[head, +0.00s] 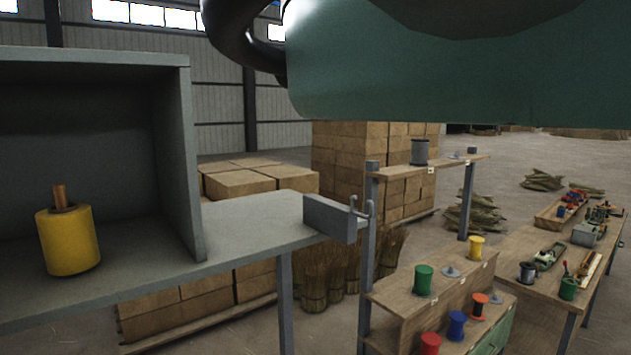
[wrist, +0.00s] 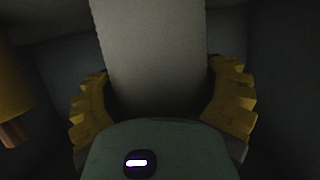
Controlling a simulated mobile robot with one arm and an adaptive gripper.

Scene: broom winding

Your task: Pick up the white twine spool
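In the wrist view, a large pale cylinder, which looks like the white twine spool (wrist: 155,50), fills the space between the two yellow fingers of my gripper (wrist: 158,88). One finger stands on each side of it, close to its edges. Whether the fingers press on it or stand slightly apart cannot be told. The fingertips and the spool's far end are not clearly visible. In the head view the white spool and my gripper's fingers do not show; my green arm covers the top.
A yellow spool (head: 68,240) stands upright in the grey shelf compartment (head: 180,160); it also shows at the wrist view's left edge (wrist: 12,85). A grey hook bracket (head: 330,218) sits at the shelf's right end. Lower wooden racks hold green (head: 423,280), blue and red spools.

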